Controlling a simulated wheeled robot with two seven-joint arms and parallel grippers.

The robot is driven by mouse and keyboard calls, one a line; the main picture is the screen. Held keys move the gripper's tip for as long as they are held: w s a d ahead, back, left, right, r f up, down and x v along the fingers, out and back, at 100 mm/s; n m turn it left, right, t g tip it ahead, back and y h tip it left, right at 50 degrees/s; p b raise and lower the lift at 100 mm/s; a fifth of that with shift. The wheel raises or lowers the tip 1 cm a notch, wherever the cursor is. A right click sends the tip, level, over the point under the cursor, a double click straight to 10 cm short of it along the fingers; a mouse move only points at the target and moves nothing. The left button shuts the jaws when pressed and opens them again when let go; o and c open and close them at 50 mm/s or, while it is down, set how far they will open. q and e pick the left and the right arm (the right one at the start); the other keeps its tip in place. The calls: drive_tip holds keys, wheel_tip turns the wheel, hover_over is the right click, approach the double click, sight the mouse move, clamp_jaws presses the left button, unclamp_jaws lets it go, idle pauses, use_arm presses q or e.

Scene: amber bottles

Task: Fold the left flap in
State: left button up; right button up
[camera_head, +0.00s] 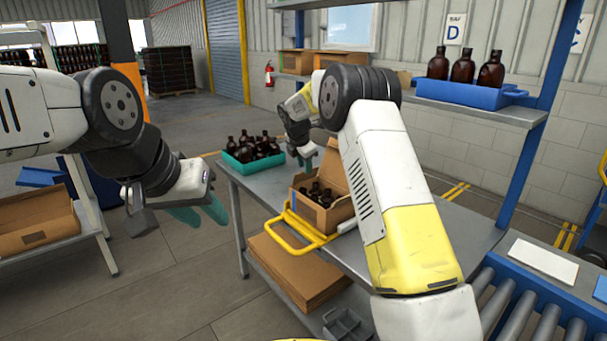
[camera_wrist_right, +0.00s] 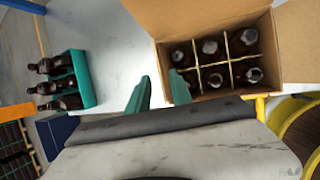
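A brown cardboard box (camera_head: 322,218) with dark bottles inside stands on the grey table (camera_head: 265,192). In the right wrist view the box (camera_wrist_right: 235,88) is open from above, with several bottles between cardboard dividers. One flap (camera_head: 330,165) stands raised at the back, and my right arm covers part of the box's right side. I cannot clearly make out the left flap. My right gripper (camera_head: 298,157) is behind and left of the box; its teal fingers (camera_wrist_right: 160,92) are apart and empty, beside the box edge. My left gripper (camera_head: 202,213) is open and empty, left of the table.
A teal crate of bottles (camera_head: 252,158) stands at the table's left. A yellow-handled frame (camera_head: 298,236) lies around the box's front. A blue tray with bottles (camera_head: 470,94) is on the shelf above. Flat cardboard (camera_head: 290,270) lies below. A roller conveyor (camera_head: 530,310) is at right.

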sight(306, 176)
drive_tip(key=shift+x, duration=2.3)
clamp_jaws()
